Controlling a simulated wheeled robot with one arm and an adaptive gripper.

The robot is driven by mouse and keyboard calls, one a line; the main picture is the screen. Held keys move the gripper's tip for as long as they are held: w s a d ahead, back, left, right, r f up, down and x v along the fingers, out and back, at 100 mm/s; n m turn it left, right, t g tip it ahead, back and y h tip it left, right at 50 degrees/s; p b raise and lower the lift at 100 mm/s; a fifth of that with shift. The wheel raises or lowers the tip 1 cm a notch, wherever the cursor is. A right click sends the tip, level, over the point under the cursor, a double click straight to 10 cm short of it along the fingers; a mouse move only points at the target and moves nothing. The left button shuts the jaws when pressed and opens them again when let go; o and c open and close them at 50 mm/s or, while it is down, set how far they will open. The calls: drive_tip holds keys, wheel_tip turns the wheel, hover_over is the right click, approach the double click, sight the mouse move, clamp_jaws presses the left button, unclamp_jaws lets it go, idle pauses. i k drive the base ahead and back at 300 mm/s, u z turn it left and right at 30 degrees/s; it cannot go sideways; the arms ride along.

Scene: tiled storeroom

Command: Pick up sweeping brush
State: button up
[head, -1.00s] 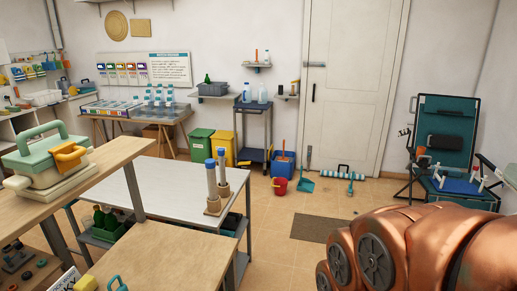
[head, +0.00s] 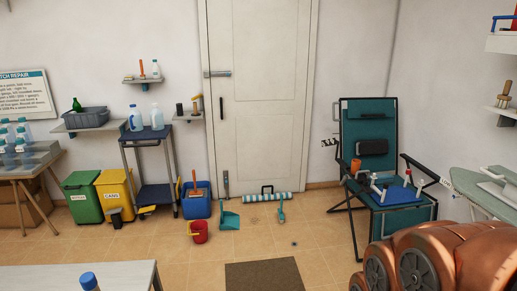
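A small teal long-handled tool (head: 281,211), which looks like a brush, stands or lies on the floor in front of the door. A teal dustpan (head: 229,220) with an upright handle is to its left. Another brush with a wooden handle and pale bristles (head: 504,95) stands on a wall shelf at the far right. I cannot tell for sure which one is the sweeping brush. My copper-coloured arm fills the bottom right corner. My gripper is out of view.
A red bucket (head: 199,232), a blue bin (head: 196,203) and a striped roll (head: 267,196) are on the floor near the door (head: 262,100). A teal folding chair (head: 385,165) stands right, an ironing board (head: 480,185) beyond it. A dark mat (head: 262,275) lies on open floor.

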sight(280, 212)
drive_tip(key=z, duration=0.2)
drive_tip(key=i, duration=3.45)
drive_tip(key=u, duration=0.6)
drive_tip(key=i, duration=1.15)
drive_tip(key=u, duration=0.35)
